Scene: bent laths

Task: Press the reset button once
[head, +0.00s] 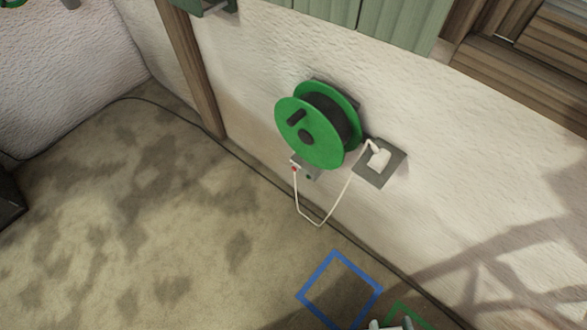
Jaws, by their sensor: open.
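A small red button (294,169) shows on a small grey box (306,168) low on the white wall, just under a green cable reel (310,125). I cannot read any label on it, so I cannot tell for sure that it is the reset button. My gripper (391,324) shows only in part at the bottom edge, right of the middle. It is well below and to the right of the box and touches nothing that I can see. Its fingertips are mostly cut off by the frame.
A white cable (319,225) hangs in a loop from the box to a white plug (378,158) on a grey wall plate (367,176). A blue square outline (318,271) marks the floor. A wooden post (196,75) stands left of the reel.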

